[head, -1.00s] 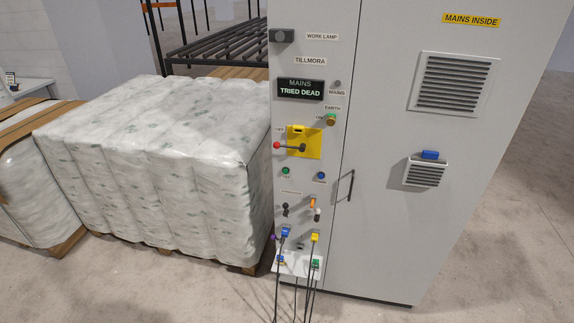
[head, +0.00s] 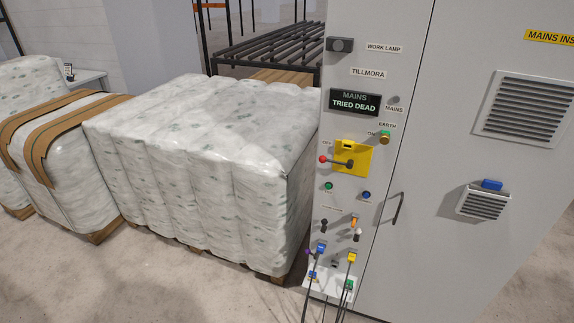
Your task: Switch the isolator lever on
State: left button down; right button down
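The isolator lever (head: 338,162) is a dark handle with a red knob, on a yellow plate (head: 354,153) on the narrow face of a grey cabinet (head: 385,240). It lies about level, with its red knob pointing left near a small label that looks like OFF. A display (head: 354,102) above it reads MAINS TRIED DEAD. A green and brass EARTH knob (head: 384,137) sits to the upper right, beside an ON label. Neither of my grippers shows in the head view.
Wrapped pallets (head: 200,170) stand close along the cabinet's left side. A door handle (head: 398,208) juts out on the right. Bare floor (head: 180,285) lies in front.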

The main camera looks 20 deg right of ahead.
aim_at(349, 165)
jog(key=u, duration=0.15)
jog(key=i, duration=0.9)
jog(key=z, duration=0.65)
